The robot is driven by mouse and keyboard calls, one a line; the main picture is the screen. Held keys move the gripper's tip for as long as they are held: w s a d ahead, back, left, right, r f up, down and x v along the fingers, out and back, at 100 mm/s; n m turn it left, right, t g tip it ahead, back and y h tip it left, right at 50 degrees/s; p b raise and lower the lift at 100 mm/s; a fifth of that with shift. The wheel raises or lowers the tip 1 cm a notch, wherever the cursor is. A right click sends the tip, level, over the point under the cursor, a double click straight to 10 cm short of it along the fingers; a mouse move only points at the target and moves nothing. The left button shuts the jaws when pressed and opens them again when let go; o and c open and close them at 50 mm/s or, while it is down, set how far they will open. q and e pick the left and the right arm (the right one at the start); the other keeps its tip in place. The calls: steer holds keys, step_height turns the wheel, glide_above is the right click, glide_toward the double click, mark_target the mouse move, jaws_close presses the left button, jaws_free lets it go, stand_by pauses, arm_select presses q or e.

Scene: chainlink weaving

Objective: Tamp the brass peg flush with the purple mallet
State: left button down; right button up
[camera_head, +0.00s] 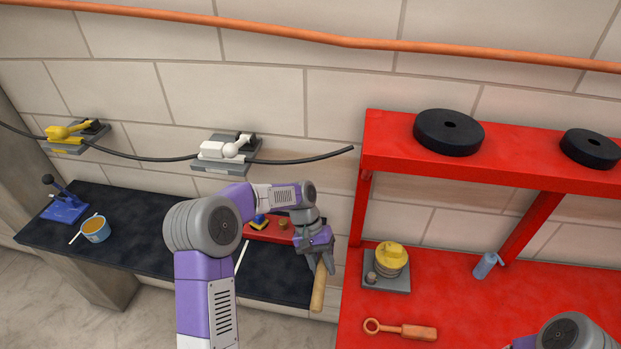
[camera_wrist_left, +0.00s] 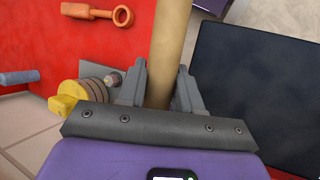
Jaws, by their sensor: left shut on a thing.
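My left gripper (camera_head: 318,262) is shut on a light wooden handle (camera_head: 319,290), in front of the black bench's right end. In the left wrist view the handle (camera_wrist_left: 166,45) runs between the two fingers of my left gripper (camera_wrist_left: 161,82). I cannot make out a purple mallet head on it. A small brownish peg (camera_head: 283,225), seemingly the brass peg, stands on a red block (camera_head: 268,235) at the back of the bench, left of the gripper. I cannot tell how far it sticks out. My right gripper is out of view.
The black bench (camera_head: 140,235) holds a blue lever tool (camera_head: 65,206) and a blue cup (camera_head: 96,229). A red table (camera_head: 470,300) on the right holds a yellow-topped piece (camera_head: 391,259), an orange ring-ended tool (camera_head: 400,330) and a grey-blue cylinder (camera_head: 485,265). A red shelf (camera_head: 395,150) rises behind.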

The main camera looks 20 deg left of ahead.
arm_select(q)
steer(key=w+a+r+n+t+y+p, duration=0.1)
steer(key=w+a+r+n+t+p, duration=0.7)
steer(key=n, duration=0.8)
steer(key=w+a+r, duration=0.2)
steer(key=a+r, duration=0.1)
steer(key=r, duration=0.1)
steer(key=shift+w+r+y+p, duration=0.25)
steer(key=shift+w+y+p, duration=0.05)
step_height(320, 180, down, 6)
steer(key=b, duration=0.3)
steer(key=shift+b, duration=0.35)
steer(key=shift+r+p, duration=0.35)
steer(key=shift+p, duration=0.05)
